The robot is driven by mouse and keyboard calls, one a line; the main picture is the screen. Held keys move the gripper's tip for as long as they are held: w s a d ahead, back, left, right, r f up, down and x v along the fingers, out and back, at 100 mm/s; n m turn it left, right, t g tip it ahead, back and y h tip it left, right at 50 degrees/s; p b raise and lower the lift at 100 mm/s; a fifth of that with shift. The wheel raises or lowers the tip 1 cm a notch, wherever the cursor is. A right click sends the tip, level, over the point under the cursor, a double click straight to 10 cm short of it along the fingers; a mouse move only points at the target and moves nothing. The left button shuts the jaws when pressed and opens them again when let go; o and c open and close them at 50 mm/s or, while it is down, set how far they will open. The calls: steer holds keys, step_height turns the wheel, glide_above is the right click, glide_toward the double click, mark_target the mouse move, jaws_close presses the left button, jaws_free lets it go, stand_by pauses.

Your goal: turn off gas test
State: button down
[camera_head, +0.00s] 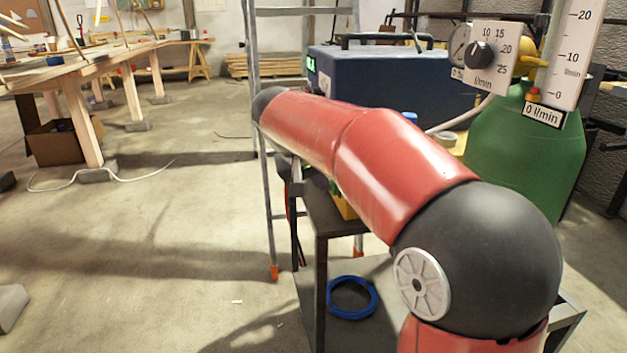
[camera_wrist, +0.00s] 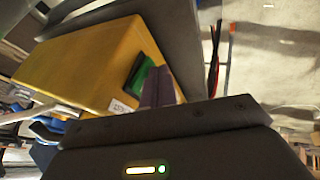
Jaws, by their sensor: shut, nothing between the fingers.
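A yellow box (camera_wrist: 90,65) with a green rocker switch (camera_wrist: 140,78) and a small white label (camera_wrist: 121,107) fills the upper left of the wrist view. My gripper (camera_wrist: 159,80) is shut and empty, its fingertips just right of the green switch. I cannot tell whether they touch it. Part of a yellow item (camera_head: 344,206) shows under my arm in the head view, where my gripper is hidden. A green gas cylinder (camera_head: 525,145) stands at right with a dial knob (camera_head: 480,54), a flow scale (camera_head: 572,45) and a "0 l/min" plate (camera_head: 543,113).
A blue machine (camera_head: 390,90) with a lit green display stands behind my arm. A metal ladder (camera_head: 252,130) stands left of it. A coiled blue hose (camera_head: 352,297) lies on the cart's lower shelf. A wooden workbench (camera_head: 85,65) is at left; the floor between is mostly clear.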

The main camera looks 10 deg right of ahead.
steer(key=shift+d+f+h+b, duration=0.1)
steer(key=shift+f+h+b, duration=0.15)
steer(key=shift+h+b, duration=0.05)
steer(key=shift+d, duration=0.1)
steer(key=shift+r, duration=0.2)
steer(key=shift+r+p, duration=0.75)
steer(key=shift+r, duration=0.05)
